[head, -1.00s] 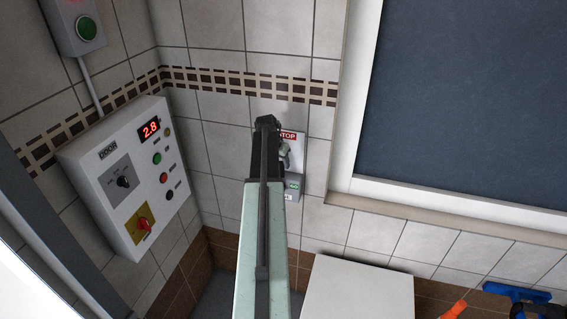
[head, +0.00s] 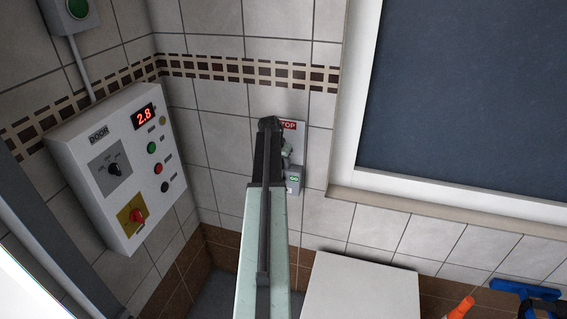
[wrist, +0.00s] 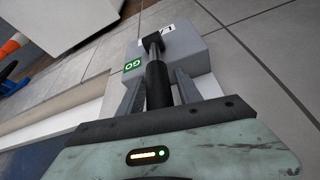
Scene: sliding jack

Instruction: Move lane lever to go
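The lane lever (wrist: 155,64) is a dark rod with a black crossbar knob, standing out from a grey box (wrist: 196,58). The box carries a green GO label (wrist: 132,66) and a partly hidden white label. In the head view a wall plate (head: 299,145) has a red STOP label (head: 289,125) at its top and the GO label (head: 293,179) below. My gripper (wrist: 159,80) is open, with one finger on each side of the lever and visible gaps. In the head view my arm hides most of the lever and gripper.
A door control panel (head: 85,180) with a 2.8 display is on the left wall. A dark framed window (head: 465,100) is at right. A white box top (head: 360,290), an orange cone (head: 461,308) and a blue object (head: 522,290) are low at right.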

